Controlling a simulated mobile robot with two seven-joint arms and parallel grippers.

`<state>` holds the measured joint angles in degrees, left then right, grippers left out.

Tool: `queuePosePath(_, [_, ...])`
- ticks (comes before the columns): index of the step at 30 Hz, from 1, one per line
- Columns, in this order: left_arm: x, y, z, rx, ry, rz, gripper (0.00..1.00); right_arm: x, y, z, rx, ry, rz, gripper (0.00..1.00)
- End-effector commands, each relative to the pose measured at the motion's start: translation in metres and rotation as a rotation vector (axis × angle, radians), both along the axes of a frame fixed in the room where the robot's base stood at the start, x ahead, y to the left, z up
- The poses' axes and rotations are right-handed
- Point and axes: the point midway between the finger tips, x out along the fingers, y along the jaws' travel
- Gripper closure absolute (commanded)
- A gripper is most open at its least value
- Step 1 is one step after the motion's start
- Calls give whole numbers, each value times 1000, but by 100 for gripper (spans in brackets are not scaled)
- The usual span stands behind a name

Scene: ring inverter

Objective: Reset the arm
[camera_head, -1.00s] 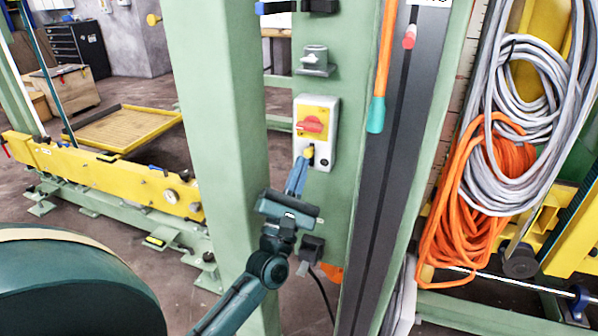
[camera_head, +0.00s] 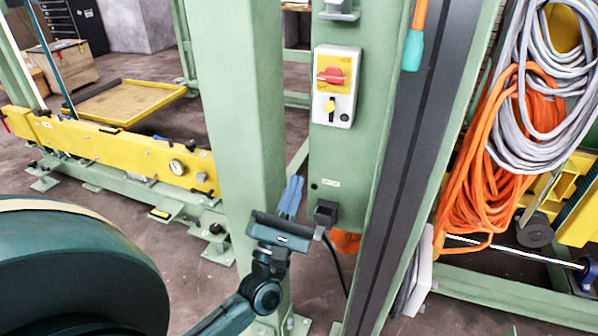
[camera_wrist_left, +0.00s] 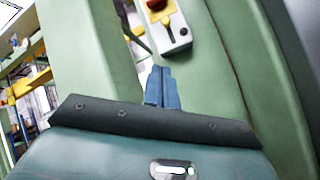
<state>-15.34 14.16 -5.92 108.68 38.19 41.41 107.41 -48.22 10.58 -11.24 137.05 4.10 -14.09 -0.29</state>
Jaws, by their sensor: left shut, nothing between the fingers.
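My left gripper (camera_head: 292,192) is shut with its blue fingers together and nothing between them. It points up, below and left of the switch box, in front of the green post, apart from the box. In the left wrist view the closed fingers (camera_wrist_left: 161,80) show below the box. My right gripper is not in view.
A wide green post (camera_head: 235,100) stands left of the box's panel. A small dark socket box (camera_head: 325,214) with a hanging cable sits close right of my gripper. Orange cable (camera_head: 475,190) and grey cable (camera_head: 530,140) hang at the right. A yellow beam (camera_head: 90,143) lies at the left.

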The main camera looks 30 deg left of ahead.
Motion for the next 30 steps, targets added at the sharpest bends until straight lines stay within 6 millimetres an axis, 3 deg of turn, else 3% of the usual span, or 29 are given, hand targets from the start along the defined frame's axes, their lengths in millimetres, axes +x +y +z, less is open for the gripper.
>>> queuePosePath(21, [-5,-4,-4,27,16,6,100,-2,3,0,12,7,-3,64])
queuePosePath(26, [-15,-31,-18,278,147,66,100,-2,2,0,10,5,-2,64])
queuePosePath(30, [-35,-70,-41,711,309,142,100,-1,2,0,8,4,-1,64])
